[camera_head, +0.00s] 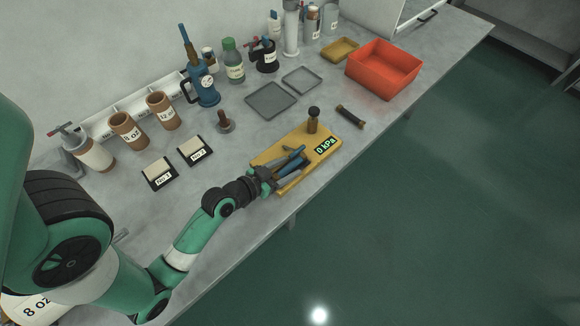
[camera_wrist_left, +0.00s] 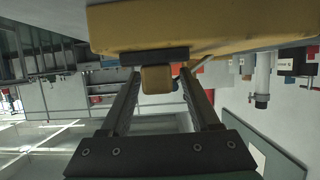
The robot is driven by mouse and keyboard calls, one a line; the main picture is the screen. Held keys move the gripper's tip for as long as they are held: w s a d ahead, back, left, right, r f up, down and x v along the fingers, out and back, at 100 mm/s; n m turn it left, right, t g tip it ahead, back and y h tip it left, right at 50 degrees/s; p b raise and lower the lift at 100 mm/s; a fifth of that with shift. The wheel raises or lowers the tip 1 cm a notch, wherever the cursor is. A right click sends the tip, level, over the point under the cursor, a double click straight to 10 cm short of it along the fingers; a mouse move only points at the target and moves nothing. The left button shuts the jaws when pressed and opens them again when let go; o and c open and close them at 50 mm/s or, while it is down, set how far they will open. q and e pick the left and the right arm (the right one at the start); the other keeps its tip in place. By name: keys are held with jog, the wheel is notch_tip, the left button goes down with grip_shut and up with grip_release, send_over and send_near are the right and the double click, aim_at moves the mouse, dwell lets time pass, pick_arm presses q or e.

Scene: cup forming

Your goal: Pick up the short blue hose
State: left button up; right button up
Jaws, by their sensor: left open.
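The short blue hose (camera_head: 293,159) appears as a small blue piece over the yellow gauge base (camera_head: 325,158), partly covered by my gripper. My left gripper (camera_head: 291,171) reaches in over the near left part of that base, its fingers apart and close beside the blue piece. In the left wrist view the two fingers (camera_wrist_left: 160,85) are open, with a tan block (camera_wrist_left: 157,79) showing between their tips and the yellow base (camera_wrist_left: 200,25) above. I cannot tell whether a finger touches the hose. My right gripper is not in view.
The yellow base has a "0 kPa" display and a brown knob (camera_head: 312,121). A dark rod (camera_head: 350,116) lies to its right, and a red bin (camera_head: 384,68) stands farther back. Grey trays (camera_head: 271,100), a blue pump (camera_head: 203,86) and labelled pads (camera_head: 195,151) lie behind. The table's front edge is close.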

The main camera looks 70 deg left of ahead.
pick_arm(q)
grip_shut()
jog(key=shift+r, duration=0.1)
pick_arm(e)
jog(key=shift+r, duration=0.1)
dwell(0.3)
